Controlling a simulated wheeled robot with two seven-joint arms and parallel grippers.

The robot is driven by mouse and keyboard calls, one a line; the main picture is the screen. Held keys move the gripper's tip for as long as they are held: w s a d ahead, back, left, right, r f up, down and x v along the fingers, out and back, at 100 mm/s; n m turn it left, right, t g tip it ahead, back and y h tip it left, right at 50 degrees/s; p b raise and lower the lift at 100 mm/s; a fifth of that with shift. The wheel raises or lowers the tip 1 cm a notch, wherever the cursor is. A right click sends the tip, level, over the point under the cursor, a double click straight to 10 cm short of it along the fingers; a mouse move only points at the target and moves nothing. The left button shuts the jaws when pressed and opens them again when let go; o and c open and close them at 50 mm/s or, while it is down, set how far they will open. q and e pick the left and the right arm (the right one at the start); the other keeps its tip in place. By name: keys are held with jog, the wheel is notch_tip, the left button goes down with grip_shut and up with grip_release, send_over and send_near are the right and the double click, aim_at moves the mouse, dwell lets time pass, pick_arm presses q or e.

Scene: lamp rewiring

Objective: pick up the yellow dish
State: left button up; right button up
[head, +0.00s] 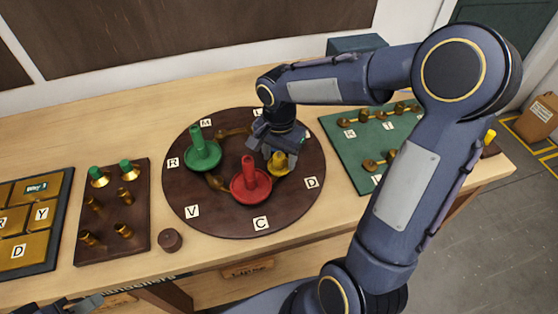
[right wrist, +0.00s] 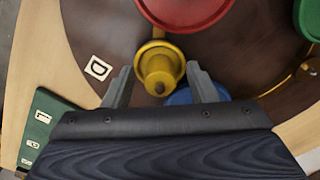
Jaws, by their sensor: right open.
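The yellow dish (head: 278,162) stands on the right part of a round dark brown board (head: 235,226), beside the red dish (head: 250,181). My right gripper (head: 273,150) is over it, reaching down from above. In the right wrist view the yellow dish (right wrist: 158,68) shows its stem end-on, between the two spread fingers of the right gripper (right wrist: 158,78). I see a gap on each side of the stem, so the jaws are open around it without clear contact. My left gripper (head: 82,303) shows only partly at the bottom left edge; its jaws are unclear.
A green dish (head: 203,152) stands left on the board, and a blue piece (right wrist: 192,96) lies close to the yellow dish. Brass fittings on a brown block (head: 112,220) and a green panel (head: 352,150) flank the board. A small brown knob (head: 170,240) sits in front.

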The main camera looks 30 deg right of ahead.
jog(key=c, duration=1)
jog(key=shift+r, duration=0.15)
